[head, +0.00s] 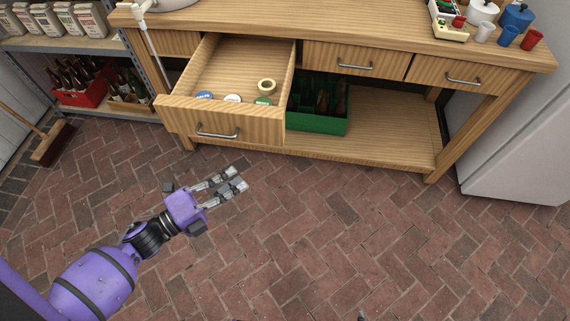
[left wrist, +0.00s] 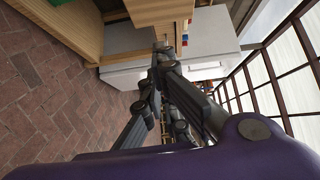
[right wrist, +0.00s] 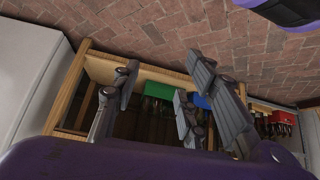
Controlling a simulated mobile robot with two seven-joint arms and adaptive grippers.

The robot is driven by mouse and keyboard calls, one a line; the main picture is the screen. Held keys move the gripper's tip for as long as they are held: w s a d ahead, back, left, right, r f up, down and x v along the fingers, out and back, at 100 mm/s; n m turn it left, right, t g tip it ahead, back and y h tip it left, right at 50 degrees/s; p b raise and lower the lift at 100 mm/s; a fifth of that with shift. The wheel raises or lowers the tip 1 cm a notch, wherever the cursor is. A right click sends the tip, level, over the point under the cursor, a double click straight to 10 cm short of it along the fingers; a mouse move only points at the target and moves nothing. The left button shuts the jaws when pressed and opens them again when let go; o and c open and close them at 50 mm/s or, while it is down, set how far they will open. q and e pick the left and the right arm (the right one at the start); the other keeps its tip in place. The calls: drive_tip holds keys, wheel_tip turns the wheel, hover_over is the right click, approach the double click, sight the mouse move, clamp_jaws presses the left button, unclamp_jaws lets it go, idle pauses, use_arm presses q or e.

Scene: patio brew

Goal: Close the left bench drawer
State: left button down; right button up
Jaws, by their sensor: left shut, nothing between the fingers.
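The left bench drawer (head: 215,122) is pulled well out from the wooden bench in the head view. Its front has a metal bar handle (head: 217,133). Inside lie a pale ring (head: 266,87) and several small round caps near the front. My left gripper (head: 242,180) is shut and empty, in front of and below the drawer front, apart from it. Its fingers also show close together in the left wrist view (left wrist: 160,50). My right gripper (right wrist: 160,78) is open and empty in the right wrist view, facing the bench from a distance.
Two other bench drawers (head: 356,65) (head: 452,77) are shut. A green crate (head: 320,122) of bottles stands on the lower shelf. A red crate (head: 82,92) sits on the left rack, near a broom (head: 45,150). The brick floor before the bench is clear.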

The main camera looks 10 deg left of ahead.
use_arm(q)
drive_tip(key=w+d+m+p, duration=0.1)
drive_tip(key=w+d, duration=0.7)
drive_tip(key=w, duration=0.2)
drive_tip(key=shift+w+h, duration=0.3)
drive_tip(key=shift+w, duration=0.05)
use_arm(e)
drive_tip(key=shift+d+r, duration=0.25)
drive_tip(key=shift+r, duration=0.45)
drive_tip(key=shift+w, duration=0.2)
use_arm(q)
drive_tip(key=shift+w, duration=0.15)
